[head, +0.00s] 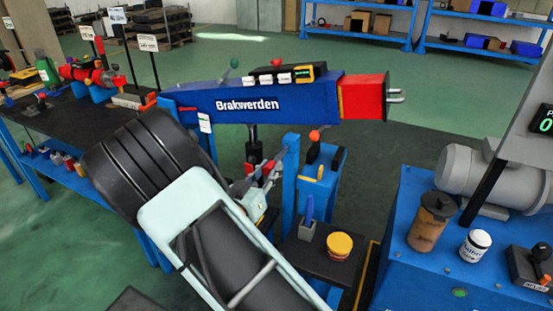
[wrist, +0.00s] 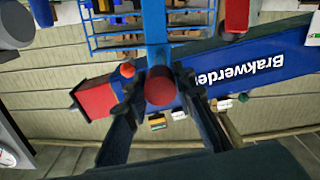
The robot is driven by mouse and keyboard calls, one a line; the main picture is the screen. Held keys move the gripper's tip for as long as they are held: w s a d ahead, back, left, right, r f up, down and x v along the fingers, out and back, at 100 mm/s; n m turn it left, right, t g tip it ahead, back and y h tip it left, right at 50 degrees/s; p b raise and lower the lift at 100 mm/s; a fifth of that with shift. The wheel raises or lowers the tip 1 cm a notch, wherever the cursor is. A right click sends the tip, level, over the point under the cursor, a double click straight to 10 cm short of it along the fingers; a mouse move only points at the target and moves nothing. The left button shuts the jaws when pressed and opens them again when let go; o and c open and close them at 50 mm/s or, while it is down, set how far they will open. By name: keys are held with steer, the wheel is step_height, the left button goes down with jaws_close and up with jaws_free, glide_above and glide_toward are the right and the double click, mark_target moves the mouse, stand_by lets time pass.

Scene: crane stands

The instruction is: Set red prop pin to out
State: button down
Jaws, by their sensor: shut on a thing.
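A red round-ended pin (wrist: 160,88) sits between the two dark fingers of my gripper (wrist: 160,78) in the wrist view, and the fingers are shut on it. In the head view my gripper (head: 268,174) is beside a blue upright post (head: 290,185), below the blue "Brakwerden" boom (head: 225,100). Small red parts show at its tip there, but I cannot tell which of them is the pin. The pin's inner end and its seat are hidden, so I cannot tell how far in or out it stands.
An orange ball knob (head: 314,136) tops a lever just right of the post. A yellow-lidded tub (head: 339,246) stands on a dark plate below. A blue motor bench (head: 400,275) is at right, a dark-topped workbench (head: 60,125) at left.

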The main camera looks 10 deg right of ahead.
steer(key=shift+s+a+f, duration=0.1)
steer(key=shift+s+f, duration=0.05)
steer(key=c, duration=1.6)
jaws_free()
steer(key=v, duration=1.2)
